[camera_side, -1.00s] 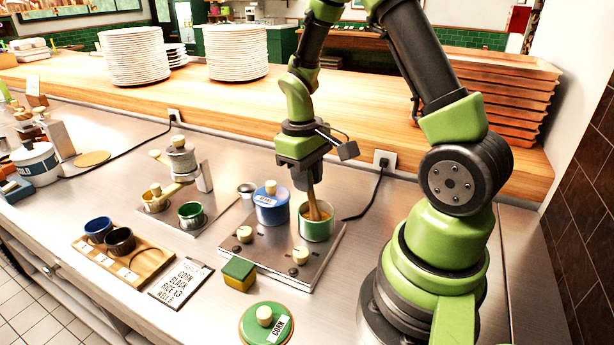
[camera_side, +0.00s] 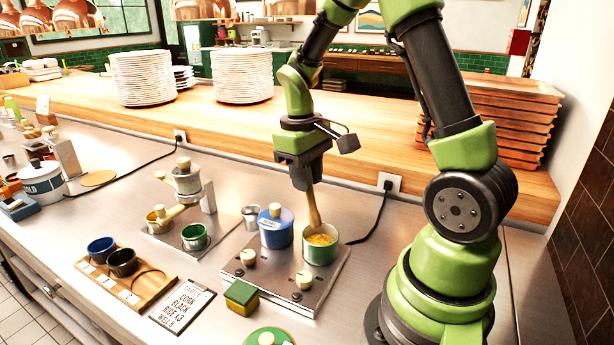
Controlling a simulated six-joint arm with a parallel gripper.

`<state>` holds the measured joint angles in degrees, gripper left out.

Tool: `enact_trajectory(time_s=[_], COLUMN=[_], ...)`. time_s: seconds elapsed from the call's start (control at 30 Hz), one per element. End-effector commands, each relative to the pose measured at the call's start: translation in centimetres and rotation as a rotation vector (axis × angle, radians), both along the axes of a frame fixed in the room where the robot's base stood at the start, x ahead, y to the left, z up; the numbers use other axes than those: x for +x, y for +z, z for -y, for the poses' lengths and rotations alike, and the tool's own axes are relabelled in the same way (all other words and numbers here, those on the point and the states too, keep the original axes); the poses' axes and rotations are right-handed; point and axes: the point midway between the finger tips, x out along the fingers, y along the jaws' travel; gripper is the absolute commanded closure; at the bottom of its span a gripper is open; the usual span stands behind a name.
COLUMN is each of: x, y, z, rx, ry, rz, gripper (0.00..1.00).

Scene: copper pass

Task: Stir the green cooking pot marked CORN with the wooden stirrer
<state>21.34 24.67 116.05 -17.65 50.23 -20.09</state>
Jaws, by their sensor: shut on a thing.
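The green pot (camera_side: 320,252) stands without its lid at the right rear of the metal hob, with yellow food showing inside. My gripper (camera_side: 305,182) is above the pot and shut on the wooden stirrer (camera_side: 314,210).
A blue lidded pot (camera_side: 276,228) stands close left of the green pot. A green and yellow block (camera_side: 241,296), an order card (camera_side: 182,306) and a wooden cup tray (camera_side: 125,282) lie left. A black cable runs behind right.

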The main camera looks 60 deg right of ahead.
Motion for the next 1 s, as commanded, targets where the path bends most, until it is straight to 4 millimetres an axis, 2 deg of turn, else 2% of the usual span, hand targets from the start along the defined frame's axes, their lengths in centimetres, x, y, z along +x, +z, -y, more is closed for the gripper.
enact_trajectory(time_s=[0.27,0.6,1.0], x=[0.0,0.0,0.0], y=[0.3,2.9,3.0], z=[0.0,0.0,0.0], rx=[0.0,-0.001,0.0], ry=[-0.001,-0.001,0.0], rz=[0.001,0.001,0.0], gripper=[1.0,1.0,1.0])
